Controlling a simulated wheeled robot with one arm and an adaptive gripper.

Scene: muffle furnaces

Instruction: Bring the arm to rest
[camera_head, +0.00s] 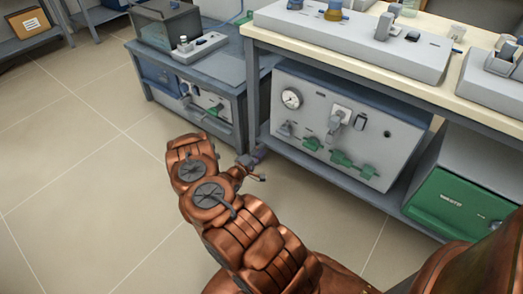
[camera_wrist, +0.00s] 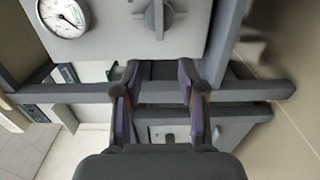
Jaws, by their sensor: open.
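My arm (camera_head: 262,248), copper-coloured, reaches out over the floor from the bottom of the head view. My gripper (camera_head: 257,165) is small there, in front of the gap between the low bench and the long table. In the wrist view my gripper (camera_wrist: 158,95) is open, with two purple-padded fingers apart and nothing between them. Beyond the fingers lies a grey shelf rail (camera_wrist: 60,93). Whether the fingers touch anything is hard to tell, but they seem clear of it.
A grey cabinet (camera_head: 399,146) with a dial gauge (camera_head: 291,98) and green valves stands under the long table (camera_head: 490,52). A green-fronted unit (camera_head: 456,201) is to its right. A low bench (camera_head: 222,66) stands behind my gripper. The tiled floor (camera_head: 75,190) at left is clear.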

